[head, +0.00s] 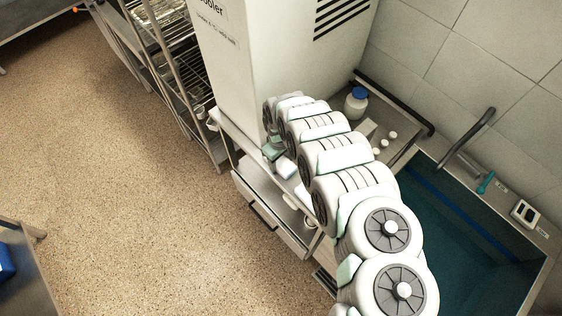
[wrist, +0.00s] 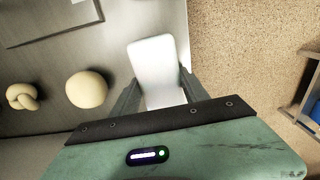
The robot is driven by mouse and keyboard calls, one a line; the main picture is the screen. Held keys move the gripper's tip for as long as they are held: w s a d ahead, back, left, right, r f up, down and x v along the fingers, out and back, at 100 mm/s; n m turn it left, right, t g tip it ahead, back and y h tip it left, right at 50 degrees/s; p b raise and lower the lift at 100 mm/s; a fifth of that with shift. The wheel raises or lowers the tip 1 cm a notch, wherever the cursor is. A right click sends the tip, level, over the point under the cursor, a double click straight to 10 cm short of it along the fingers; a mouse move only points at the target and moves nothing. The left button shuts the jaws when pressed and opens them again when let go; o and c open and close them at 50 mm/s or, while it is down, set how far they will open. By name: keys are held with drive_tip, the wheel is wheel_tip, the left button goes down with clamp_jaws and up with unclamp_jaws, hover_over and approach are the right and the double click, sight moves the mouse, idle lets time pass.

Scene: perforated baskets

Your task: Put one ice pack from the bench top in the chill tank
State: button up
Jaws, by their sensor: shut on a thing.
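My gripper (wrist: 158,98) is shut on a white ice pack (wrist: 155,60), a rounded flat block that sticks out past the fingers over the bench's front edge. In the head view my gripper (head: 279,158) is small and partly hidden by my arm, with the white pack (head: 287,168) beside it. The chill tank (head: 450,225) is at the right of the head view, open-topped and filled with dark teal liquid. My gripper is well to the left of it. The bench top (head: 368,114) is grey metal and partly covered by my arm.
A knotted roll (wrist: 22,97) and a round bun (wrist: 87,90) lie on the bench. A blue-capped jar (head: 356,103) stands at the back. A tall white cabinet (head: 265,60) stands behind my arm. Wire racks (head: 180,70) stand further left. The floor (head: 130,190) is clear.

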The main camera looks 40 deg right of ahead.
sight(280, 160)
wheel_tip(280, 160, up, 13)
drive_tip(key=p, duration=1.1)
drive_tip(key=shift+r, duration=0.1)
